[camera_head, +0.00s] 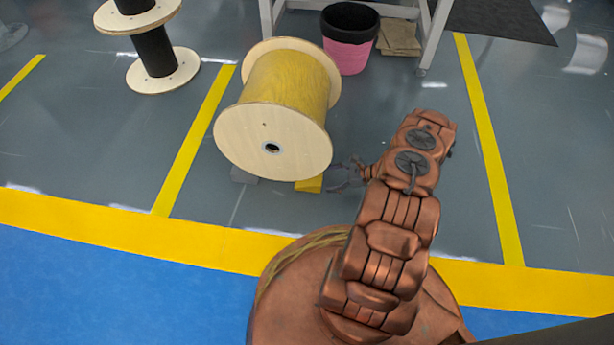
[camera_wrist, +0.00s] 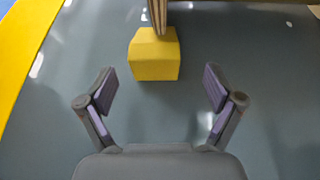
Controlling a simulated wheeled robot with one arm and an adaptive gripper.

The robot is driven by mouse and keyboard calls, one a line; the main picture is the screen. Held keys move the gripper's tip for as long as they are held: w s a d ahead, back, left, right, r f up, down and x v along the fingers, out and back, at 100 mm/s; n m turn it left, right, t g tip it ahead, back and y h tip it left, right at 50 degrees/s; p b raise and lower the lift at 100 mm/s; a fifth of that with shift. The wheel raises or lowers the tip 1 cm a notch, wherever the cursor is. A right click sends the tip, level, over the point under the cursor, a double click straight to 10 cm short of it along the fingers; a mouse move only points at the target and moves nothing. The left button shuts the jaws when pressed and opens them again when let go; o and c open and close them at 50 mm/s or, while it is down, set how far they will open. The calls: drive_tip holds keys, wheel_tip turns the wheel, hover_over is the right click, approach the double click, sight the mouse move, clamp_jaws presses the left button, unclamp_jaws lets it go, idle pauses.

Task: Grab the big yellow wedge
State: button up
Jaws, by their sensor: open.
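The big yellow wedge (camera_head: 309,185) lies on the grey floor at the lower right edge of a large cable spool, partly hidden under it. In the wrist view the wedge (camera_wrist: 154,56) is ahead of my gripper, a little left of centre, against the spool's rim. My gripper (camera_head: 345,174) is low near the floor, just right of the wedge. In the wrist view my gripper (camera_wrist: 160,90) is open and empty, its fingers spread wide, and the wedge lies beyond the fingertips, apart from them.
The cable spool (camera_head: 288,90) with yellow winding stands over the wedge. A grey block (camera_head: 243,176) sits under its left side. A black-wound spool (camera_head: 155,55), a pink bin (camera_head: 350,45) and a white-legged table (camera_head: 432,35) stand behind. The floor right of my arm is clear.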

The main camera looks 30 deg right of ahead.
sight(315, 182)
drive_tip(key=shift+f+b+x, duration=0.2)
drive_tip(key=shift+b+x, duration=0.3)
drive_tip(key=shift+x, duration=0.5)
drive_tip(key=a+f+b, duration=0.1)
drive_tip(key=w+a+b, duration=0.1)
drive_tip(key=shift+w+a+f+b, duration=0.15)
drive_tip(key=shift+a+f+b, duration=0.15)
drive_tip(key=shift+f+b, duration=0.1)
drive_tip(key=shift+w+a+f, duration=0.1)
drive_tip(key=shift+w+a, duration=0.3)
drive_tip(key=shift+a, duration=0.1)
drive_tip(key=c, duration=1.4)
